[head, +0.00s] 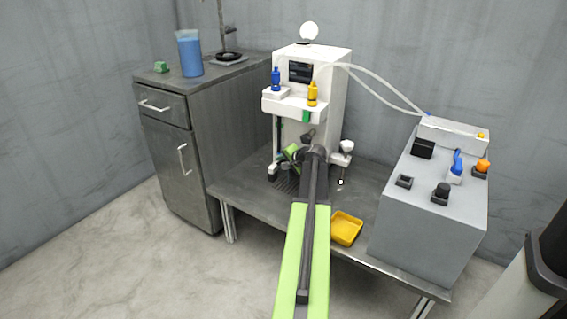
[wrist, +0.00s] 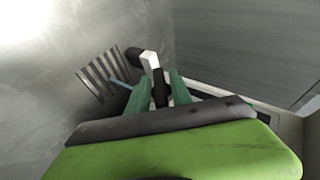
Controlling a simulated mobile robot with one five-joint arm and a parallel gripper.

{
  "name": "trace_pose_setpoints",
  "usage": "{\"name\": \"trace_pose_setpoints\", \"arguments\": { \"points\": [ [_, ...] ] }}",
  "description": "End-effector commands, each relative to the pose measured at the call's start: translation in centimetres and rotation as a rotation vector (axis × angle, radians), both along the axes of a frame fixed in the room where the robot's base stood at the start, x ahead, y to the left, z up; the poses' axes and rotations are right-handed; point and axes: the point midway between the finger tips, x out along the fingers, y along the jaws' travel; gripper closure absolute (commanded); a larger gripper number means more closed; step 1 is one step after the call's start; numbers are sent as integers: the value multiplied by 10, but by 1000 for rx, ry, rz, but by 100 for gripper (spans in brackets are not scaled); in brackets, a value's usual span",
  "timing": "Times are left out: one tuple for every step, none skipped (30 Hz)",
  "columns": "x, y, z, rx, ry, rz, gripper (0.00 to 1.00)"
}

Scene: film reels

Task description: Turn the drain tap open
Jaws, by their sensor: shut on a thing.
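The drain tap appears to be the small white piece with black ends (wrist: 151,62) in the wrist view. It lies between the two dark green fingers of my gripper (wrist: 160,88), which is shut on its near black part. Its white middle and far black end stick out beyond the fingertips. In the head view my gripper (head: 286,160) is low at the left front of the white machine (head: 325,110), just above the slotted grille (head: 286,186). There the fingers and the tap are small and partly hidden, so the tap's turn angle is unclear.
A yellow tray (head: 346,229) lies on the metal table (head: 240,187), right of my arm. A grey control box (head: 430,205) with knobs stands at the right. A blue jug (head: 189,54) stands on the cabinet (head: 172,150) at the left. A white-topped fitting (head: 346,147) is right of my wrist.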

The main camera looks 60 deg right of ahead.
Motion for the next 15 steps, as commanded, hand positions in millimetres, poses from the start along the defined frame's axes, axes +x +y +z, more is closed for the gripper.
{"name": "trace_pose_setpoints", "arguments": {
  "points": [
    [0, 0, 0, 0, 1, 0, 100],
    [0, 0, 0, -1, 1, 0, 100],
    [0, 0, 0, 0, 3, 0, 100],
    [0, 0, 1, 0, 5, 0, 100],
    [0, 0, 1, -1, 10, 0, 100],
    [0, 0, 1, -1, 16, 0, 100],
    [0, 0, 2, -1, 23, 1, 100],
    [0, 0, 2, -2, 31, 0, 100],
    [0, 0, 3, -4, 46, 0, 100],
    [0, 0, 3, -4, 59, 0, 100],
    [0, 0, 4, -6, 73, 1, 100],
    [0, 0, 4, -8, 95, 1, 100],
    [1, 0, 5, -9, 113, 1, 100],
    [1, 0, 5, -11, 133, 1, 100],
    [1, 0, 6, -12, 163, 2, 100]
  ]
}}
